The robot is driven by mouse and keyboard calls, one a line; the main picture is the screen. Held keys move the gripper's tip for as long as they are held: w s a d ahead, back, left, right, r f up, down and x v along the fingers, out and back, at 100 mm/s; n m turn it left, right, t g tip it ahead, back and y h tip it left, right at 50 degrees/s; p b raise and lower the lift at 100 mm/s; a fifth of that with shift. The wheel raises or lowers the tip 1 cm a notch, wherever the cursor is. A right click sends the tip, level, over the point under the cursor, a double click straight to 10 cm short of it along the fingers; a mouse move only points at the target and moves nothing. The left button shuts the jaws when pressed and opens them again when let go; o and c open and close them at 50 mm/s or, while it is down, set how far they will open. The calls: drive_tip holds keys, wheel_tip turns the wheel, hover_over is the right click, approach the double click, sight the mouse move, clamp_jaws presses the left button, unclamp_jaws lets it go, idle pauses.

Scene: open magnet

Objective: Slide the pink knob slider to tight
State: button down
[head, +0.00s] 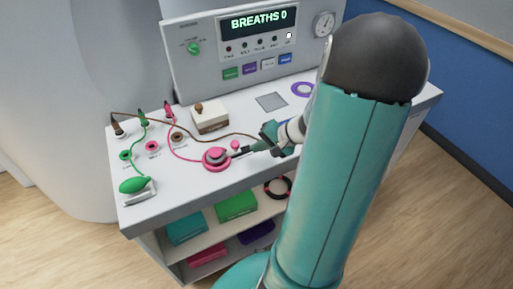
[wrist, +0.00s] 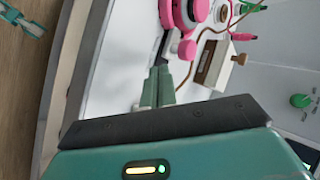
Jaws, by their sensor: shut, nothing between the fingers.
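The pink knob (head: 235,145) is small and round and stands on the white cart top (head: 195,190), just right of a larger pink round device. The knob also shows in the wrist view (wrist: 187,49), to the right of a dark narrow strip. My gripper (head: 242,152) is low over the cart top, close to the knob. In the wrist view my gripper (wrist: 160,65) has its fingers together and empty, with the knob beyond and right of their tips. I cannot tell whether they touch it. No "tight" marking is readable.
The pink round device (head: 215,157) has a pink cord. A white box with a brown knob (head: 209,116) stands behind it. A green bulb (head: 134,185) and several cords and sockets lie to the left. A panel reading "BREATHS 0" (head: 259,22) rises at the back.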

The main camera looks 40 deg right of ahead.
drive_tip(key=v, duration=1)
drive_tip(key=shift+s, duration=0.2)
drive_tip(key=shift+s+r, duration=0.1)
drive_tip(key=shift+r, duration=0.05)
drive_tip(key=a+r+n+g+h, duration=0.1)
drive_tip(key=a+r+n, duration=0.3)
drive_tip(key=a, duration=0.6)
drive_tip(key=s+a+r+n+h, duration=0.1)
drive_tip(key=a+r+n, duration=0.3)
drive_tip(key=a, duration=0.6)
drive_tip(key=s+a+r+n+g+h, duration=0.1)
drive_tip(key=a+r+n, duration=0.3)
drive_tip(key=a, duration=0.6)
drive_tip(key=shift+s+r+g+h, duration=0.15)
drive_tip(key=shift+r+g+h, duration=0.2)
drive_tip(key=shift+h, duration=0.45)
